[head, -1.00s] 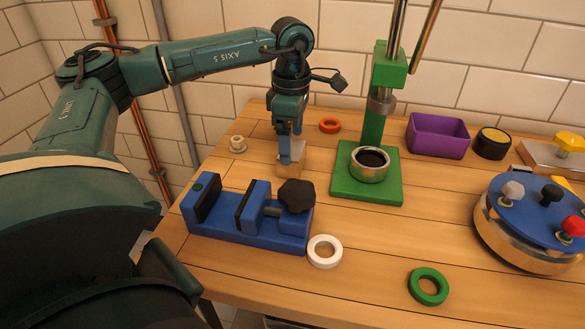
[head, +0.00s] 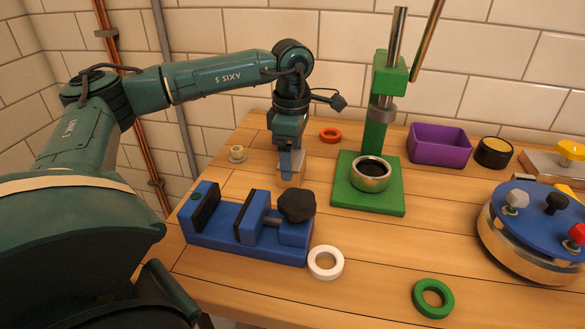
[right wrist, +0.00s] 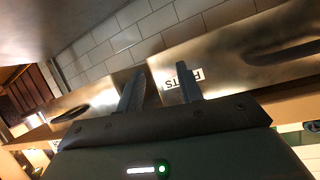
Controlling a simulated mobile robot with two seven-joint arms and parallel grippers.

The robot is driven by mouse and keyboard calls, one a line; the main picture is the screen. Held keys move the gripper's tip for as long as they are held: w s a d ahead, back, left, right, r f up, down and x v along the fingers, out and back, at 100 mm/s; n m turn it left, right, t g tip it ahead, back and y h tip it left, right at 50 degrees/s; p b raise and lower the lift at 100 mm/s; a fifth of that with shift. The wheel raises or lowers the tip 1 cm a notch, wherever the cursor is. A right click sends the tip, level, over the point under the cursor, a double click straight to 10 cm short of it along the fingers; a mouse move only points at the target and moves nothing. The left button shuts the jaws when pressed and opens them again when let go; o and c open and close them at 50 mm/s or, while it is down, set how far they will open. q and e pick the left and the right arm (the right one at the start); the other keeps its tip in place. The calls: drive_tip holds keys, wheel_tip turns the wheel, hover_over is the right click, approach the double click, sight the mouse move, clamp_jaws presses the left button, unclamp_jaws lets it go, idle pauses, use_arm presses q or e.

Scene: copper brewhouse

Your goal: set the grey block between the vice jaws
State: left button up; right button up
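The grey block (head: 288,181) stands on the table behind the vice, looking brownish in this light, its upper part mostly covered by my left gripper. My left gripper (head: 292,163) points down with its fingers at the block. Whether they press on it is too small to tell. The blue vice (head: 215,241) lies in front and to the left, with a visible gap between its dark-faced jaws (head: 206,207) (head: 248,217) and a black knob (head: 297,206) at its right end. My right gripper (right wrist: 160,88) shows in the right wrist view, fingers apart and nothing between them.
A green press (head: 338,195) stands to the right of the block. A white ring (head: 326,276) lies by the vice's right end. Front-middle table is mostly clear.

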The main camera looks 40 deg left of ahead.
use_arm(q)
drive_tip(key=c, duration=0.4)
drive_tip(key=shift+r, duration=0.35)
drive_tip(key=shift+r+p, duration=0.35)
drive_tip(key=shift+p, duration=0.2)
